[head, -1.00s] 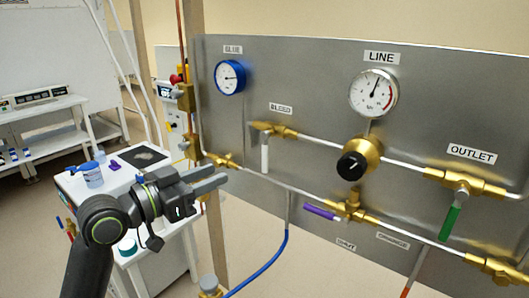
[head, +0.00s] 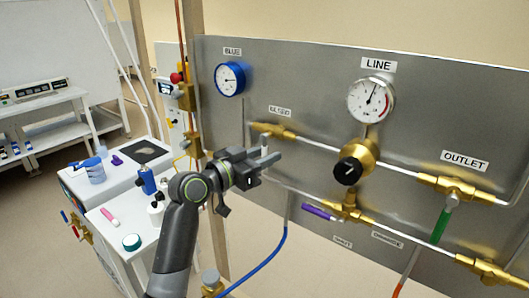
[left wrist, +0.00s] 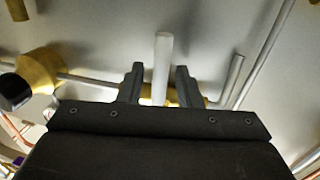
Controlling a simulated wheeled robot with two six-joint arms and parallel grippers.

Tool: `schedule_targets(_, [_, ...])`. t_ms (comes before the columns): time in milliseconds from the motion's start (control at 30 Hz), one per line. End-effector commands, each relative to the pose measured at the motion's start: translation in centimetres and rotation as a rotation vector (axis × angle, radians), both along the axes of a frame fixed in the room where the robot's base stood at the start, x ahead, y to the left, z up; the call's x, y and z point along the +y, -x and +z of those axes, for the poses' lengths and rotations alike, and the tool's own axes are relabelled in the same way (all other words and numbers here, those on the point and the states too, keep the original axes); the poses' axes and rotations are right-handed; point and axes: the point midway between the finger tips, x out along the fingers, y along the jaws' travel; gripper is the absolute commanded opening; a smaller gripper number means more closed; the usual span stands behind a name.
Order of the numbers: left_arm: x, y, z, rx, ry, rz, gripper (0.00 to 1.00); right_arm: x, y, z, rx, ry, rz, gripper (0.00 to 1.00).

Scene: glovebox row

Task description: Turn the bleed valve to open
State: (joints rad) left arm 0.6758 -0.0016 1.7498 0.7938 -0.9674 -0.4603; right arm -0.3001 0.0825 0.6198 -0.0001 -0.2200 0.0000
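The bleed valve (head: 272,131) is a brass body on the grey panel, under its label, with a white lever handle. In the head view my left gripper (head: 266,160) is at this handle and hides most of it. In the left wrist view the white handle (left wrist: 162,68) stands between the two dark fingers of my left gripper (left wrist: 160,85), with a gap on each side. The gripper is open and not closed on the handle. My right gripper is not in view.
The panel (head: 310,80) also carries a blue gauge (head: 229,79), a line gauge (head: 371,99), a black-knobbed regulator (head: 351,167), a purple-handled valve (head: 320,212) and a green-handled outlet valve (head: 441,226). A blue hose (head: 270,262) hangs below. A white cart (head: 105,215) stands left.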

Motion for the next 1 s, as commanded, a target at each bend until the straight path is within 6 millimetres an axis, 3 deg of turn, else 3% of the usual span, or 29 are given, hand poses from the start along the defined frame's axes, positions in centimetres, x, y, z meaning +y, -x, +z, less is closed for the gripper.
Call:
schedule_targets(300, [-0.16, -0.14, -0.02, 0.0, 0.0, 0.0, 0.3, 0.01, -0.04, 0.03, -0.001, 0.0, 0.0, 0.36])
schedule_targets(533, [-0.14, -0.13, -0.01, 0.0, 0.0, 0.0, 0.0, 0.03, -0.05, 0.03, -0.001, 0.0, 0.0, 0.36])
schedule_targets(1000, [-0.26, -0.04, 0.01, 0.016, 0.024, 0.0, 0.0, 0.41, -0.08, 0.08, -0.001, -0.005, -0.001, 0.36])
